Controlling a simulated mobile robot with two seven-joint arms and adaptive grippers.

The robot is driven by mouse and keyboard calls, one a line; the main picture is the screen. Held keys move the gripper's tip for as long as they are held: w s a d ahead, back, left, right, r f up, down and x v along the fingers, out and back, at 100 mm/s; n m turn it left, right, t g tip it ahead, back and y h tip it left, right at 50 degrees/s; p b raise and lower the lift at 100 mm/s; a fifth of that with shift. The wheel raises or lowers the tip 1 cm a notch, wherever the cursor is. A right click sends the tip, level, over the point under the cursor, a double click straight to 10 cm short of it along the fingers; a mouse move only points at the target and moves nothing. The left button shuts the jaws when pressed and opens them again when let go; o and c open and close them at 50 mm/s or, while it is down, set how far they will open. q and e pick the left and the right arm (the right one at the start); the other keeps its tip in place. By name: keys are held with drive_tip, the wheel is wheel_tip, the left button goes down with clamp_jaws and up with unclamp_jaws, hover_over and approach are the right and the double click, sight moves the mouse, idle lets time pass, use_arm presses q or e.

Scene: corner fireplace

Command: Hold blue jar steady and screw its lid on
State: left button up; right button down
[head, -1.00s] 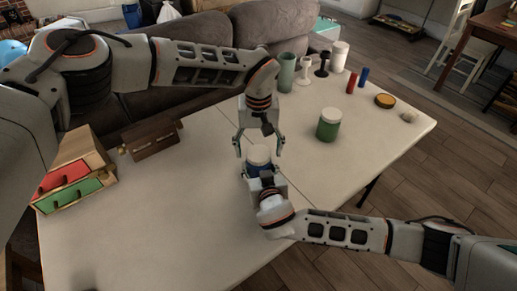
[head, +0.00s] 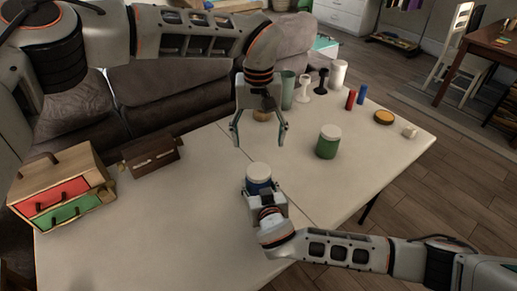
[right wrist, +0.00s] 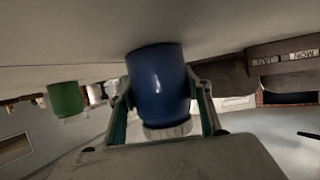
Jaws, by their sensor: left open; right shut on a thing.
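The blue jar (head: 259,187) stands upright on the table with a white lid (head: 258,171) on its top. In the right wrist view, which is upside down, the blue jar (right wrist: 158,84) sits between the fingers with the white lid (right wrist: 167,130) at its end. How tightly the lid is seated I cannot tell. My right gripper (head: 263,197) is shut on the jar's body, and its fingers show on both sides in the right wrist view (right wrist: 160,100). My left gripper (head: 259,143) is open and empty, pointing down above the lid and apart from it.
A green jar with a white lid (head: 328,142) stands to the right. Cups, candle holders and small cylinders stand at the back right, near an orange-topped disc (head: 383,117). A drawer box (head: 62,190) and a brown box (head: 151,156) are at left. The front-left table (head: 160,235) is clear.

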idle(0.3)
drive_tip(key=c, duration=0.9)
unclamp_jaws()
drive_tip(key=v, duration=1.2)
drive_tip(key=shift+r, duration=0.1)
drive_tip(key=shift+s, duration=0.1)
